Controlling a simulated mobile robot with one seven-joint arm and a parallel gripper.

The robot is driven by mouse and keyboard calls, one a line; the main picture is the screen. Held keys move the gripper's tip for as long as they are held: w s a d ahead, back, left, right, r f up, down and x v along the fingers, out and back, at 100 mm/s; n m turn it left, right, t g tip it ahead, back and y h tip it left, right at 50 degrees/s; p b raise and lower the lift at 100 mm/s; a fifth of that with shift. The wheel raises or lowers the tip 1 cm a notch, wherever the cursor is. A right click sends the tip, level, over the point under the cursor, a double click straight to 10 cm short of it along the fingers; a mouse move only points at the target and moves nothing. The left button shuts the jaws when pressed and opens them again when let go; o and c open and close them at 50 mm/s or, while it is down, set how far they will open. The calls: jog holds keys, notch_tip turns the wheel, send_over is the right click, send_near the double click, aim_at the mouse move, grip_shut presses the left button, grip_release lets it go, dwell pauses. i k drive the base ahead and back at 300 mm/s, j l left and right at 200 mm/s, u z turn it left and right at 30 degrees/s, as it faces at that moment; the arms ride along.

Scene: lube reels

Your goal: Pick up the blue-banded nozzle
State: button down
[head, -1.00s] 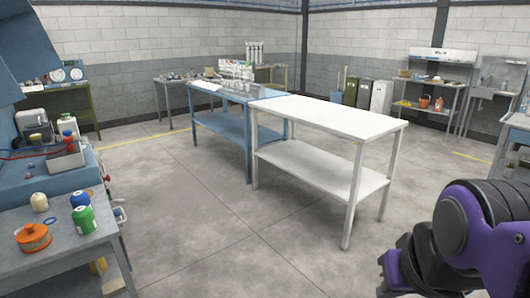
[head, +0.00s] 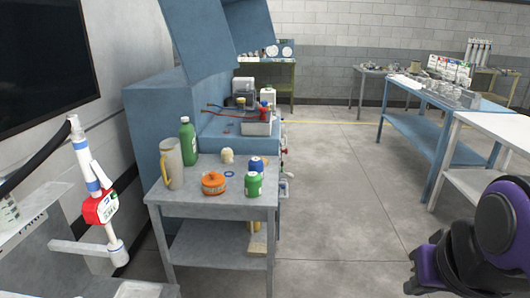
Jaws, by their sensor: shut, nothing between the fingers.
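At the left stands a white, upright, slightly tilted nozzle-like piece (head: 87,165) with blue bands. It joins a red and white labelled body (head: 101,207), with a grey fitting (head: 117,252) below it. A black hose or strap runs behind its top. I cannot tell from here how it is held up. My gripper is not in view. Only purple and black links of my arm show at the lower right, well apart from the nozzle.
A grey bench (head: 210,190) holds a clear jug (head: 172,163), a green bottle (head: 189,142), an orange filter (head: 214,183) and small blue and green cans. A blue machine (head: 160,115) stands behind. Open floor (head: 335,200) lies to the right, before a blue table (head: 425,135) and a white table (head: 490,125).

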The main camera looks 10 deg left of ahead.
aim_at(92, 214)
jog(key=i+u, duration=0.2)
jog(key=u, duration=0.2)
jog(key=i+u, duration=0.2)
jog(key=u, duration=0.2)
jog(key=i+u, duration=0.2)
jog(key=u, duration=0.2)
